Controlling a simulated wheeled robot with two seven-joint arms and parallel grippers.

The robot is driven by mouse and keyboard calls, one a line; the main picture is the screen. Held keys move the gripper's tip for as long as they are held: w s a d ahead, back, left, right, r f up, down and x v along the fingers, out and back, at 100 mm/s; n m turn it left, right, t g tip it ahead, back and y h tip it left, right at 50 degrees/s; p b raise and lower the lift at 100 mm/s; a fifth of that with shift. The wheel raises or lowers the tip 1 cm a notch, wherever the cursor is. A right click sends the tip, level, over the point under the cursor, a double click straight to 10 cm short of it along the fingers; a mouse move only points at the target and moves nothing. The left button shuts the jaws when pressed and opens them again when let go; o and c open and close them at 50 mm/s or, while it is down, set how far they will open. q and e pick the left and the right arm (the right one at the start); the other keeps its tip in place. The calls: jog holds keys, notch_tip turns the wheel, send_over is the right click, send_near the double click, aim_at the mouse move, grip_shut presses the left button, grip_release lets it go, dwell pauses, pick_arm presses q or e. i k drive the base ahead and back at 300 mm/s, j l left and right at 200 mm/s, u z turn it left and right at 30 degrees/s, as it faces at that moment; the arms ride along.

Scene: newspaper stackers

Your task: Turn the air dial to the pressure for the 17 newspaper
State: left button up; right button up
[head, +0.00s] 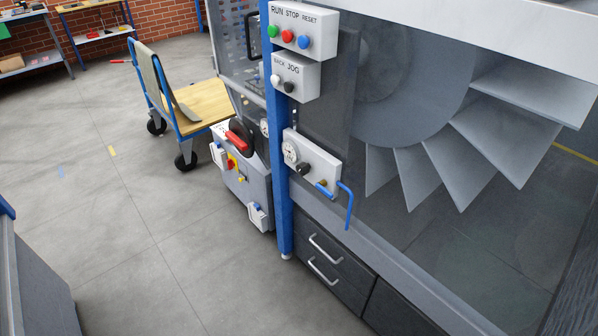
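A small white air panel (318,158) is fixed to the machine beside the blue post, below the button boxes. It carries a round gauge (290,153) with a pale face, and a black knob (303,168) just below and right of it. The gauge reading is too small to tell. A small brass-coloured fitting and a blue valve handle (324,189) sit at the panel's lower right, with a blue hose (348,205) hanging beside them. No newspaper or pressure label can be made out. Neither of my grippers is in view.
A RUN/STOP/RESET box (300,30) and a JOG box (297,77) jut out above the panel. The blue post (278,170) stands left of it. A grey cabinet with a red handle (238,135) and a cart (203,100) stand further left. Open floor lies at lower left.

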aim_at(301, 169)
jog(key=i+j+u, duration=0.25)
jog(key=i+j, duration=0.65)
jog(key=i, duration=0.1)
